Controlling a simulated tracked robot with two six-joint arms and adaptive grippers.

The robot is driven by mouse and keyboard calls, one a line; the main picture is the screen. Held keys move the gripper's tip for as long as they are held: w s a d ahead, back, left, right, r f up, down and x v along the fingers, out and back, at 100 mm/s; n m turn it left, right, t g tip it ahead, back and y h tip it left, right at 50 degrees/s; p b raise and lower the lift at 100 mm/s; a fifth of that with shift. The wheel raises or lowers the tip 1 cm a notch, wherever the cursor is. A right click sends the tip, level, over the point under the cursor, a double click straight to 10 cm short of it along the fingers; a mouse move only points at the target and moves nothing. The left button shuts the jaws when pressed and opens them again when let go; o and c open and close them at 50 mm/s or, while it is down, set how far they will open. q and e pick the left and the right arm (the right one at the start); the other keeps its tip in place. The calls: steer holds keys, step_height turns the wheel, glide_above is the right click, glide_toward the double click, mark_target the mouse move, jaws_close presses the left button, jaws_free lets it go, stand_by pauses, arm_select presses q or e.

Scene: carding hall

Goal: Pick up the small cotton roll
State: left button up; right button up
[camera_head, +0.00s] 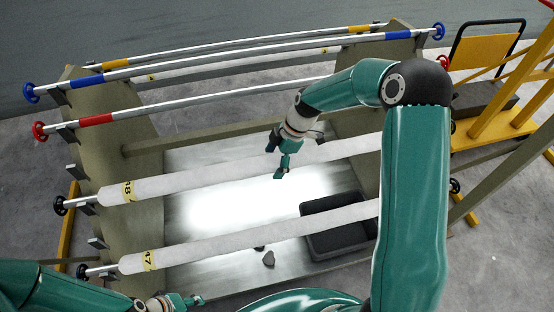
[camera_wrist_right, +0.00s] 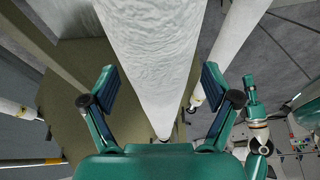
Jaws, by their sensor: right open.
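Two long white cotton rolls lie on rods across the frame. The rear roll (camera_head: 220,172) has a yellow tag at its left end and also shows large in the right wrist view (camera_wrist_right: 155,50). The front roll (camera_head: 215,246) has a tag that seems to read 47; it also shows in the right wrist view (camera_wrist_right: 236,45). I cannot tell which is the small one. My right gripper (camera_head: 283,174) is open over the rear roll, with its fingers (camera_wrist_right: 160,92) either side of the roll in the wrist view; contact is unclear. My left gripper (camera_head: 192,300) is low at the front, apart from the rolls.
Metal rods with blue (camera_head: 115,76) and red (camera_head: 96,119) bands cross behind the rolls. A dark bin (camera_head: 312,238) sits on the bright metal shelf (camera_head: 190,270), partly beneath the front roll. Dark scraps (camera_head: 268,259) lie nearby. Yellow framework (camera_head: 490,110) stands at right.

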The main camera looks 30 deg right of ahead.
mark_target(273, 157)
steer(key=shift+a+f, duration=0.15)
steer(key=shift+f, duration=0.2)
jaws_close()
steer(key=shift+r, duration=0.15)
stand_by(0.3)
steer(key=shift+w+r, duration=0.1)
steer(key=shift+r, duration=0.3)
step_height(273, 157, up, 19)
steer(key=shift+b, duration=0.35)
steer(key=shift+r, duration=0.1)
